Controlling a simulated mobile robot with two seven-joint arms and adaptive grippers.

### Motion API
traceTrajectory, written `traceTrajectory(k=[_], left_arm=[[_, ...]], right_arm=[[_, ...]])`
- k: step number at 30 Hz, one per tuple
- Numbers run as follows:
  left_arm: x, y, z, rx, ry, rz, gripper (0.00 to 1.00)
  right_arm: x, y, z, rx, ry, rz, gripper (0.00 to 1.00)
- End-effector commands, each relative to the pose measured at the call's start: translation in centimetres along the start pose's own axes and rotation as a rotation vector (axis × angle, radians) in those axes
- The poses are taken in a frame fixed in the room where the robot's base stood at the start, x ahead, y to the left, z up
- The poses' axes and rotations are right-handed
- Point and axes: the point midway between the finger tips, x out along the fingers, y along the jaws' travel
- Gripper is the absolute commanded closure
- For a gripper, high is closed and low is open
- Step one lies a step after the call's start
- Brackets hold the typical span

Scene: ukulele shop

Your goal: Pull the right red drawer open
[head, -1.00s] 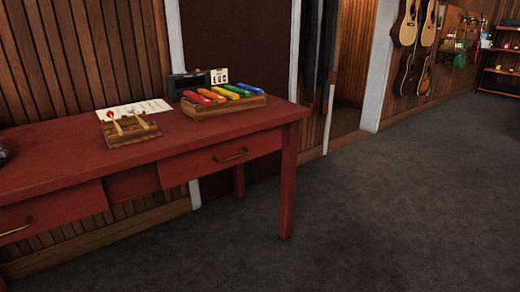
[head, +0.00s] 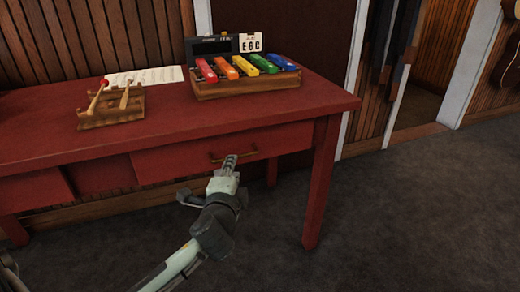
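The right red drawer (head: 165,163) is under the top of the red table, at the right end. Its front looks closed against the table frame. A thin brass handle (head: 217,160) is on its front. The other finger is lower and to the left. Nothing shows between the fingers.
The red table (head: 170,120) bears a wooden chime box (head: 245,88) with coloured bars, a wooden mallet rack (head: 112,122) and a paper sheet (head: 145,76). Another red drawer (head: 30,190) is at the left. The table leg (head: 320,185) stands to the right. Carpet beyond it is clear.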

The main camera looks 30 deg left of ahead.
Motion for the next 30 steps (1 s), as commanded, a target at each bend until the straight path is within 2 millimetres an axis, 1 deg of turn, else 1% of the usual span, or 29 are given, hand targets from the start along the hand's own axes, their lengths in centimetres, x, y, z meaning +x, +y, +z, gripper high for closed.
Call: traceTrajectory(k=[4, 12, 16, 21, 27, 28, 30], left_arm=[[1.2, -0.2, 0.0, 0.007, 0.0, -0.007, 0.69], [5.6, -0.2, 0.0, 0.004, -0.001, -0.006, 0.69], [7.0, -0.2, 0.0, 0.004, 0.0, -0.005, 0.69], [7.8, -0.1, 0.0, 0.003, 0.001, -0.003, 0.69], [7.8, -0.1, 0.0, 0.003, 0.0, -0.003, 0.69], [7.8, -0.1, 0.0, 0.003, 0.0, -0.003, 0.72], [7.8, -0.1, 0.0, 0.003, 0.0, -0.003, 0.8]], right_arm=[[0.0, -0.1, -0.2, -0.001, 0.009, -0.002, 0.27], [0.1, -0.5, -1.1, -0.004, 0.051, -0.01, 0.27], [0.1, -0.8, -1.6, -0.005, 0.07, -0.015, 0.27], [0.1, -0.9, -1.9, -0.006, 0.083, -0.017, 0.27], [0.1, -0.9, -1.9, -0.006, 0.083, -0.017, 0.27], [0.1, -0.9, -1.9, -0.006, 0.083, -0.017, 0.27], [0.1, -0.9, -1.9, -0.006, 0.083, -0.017, 0.27]])
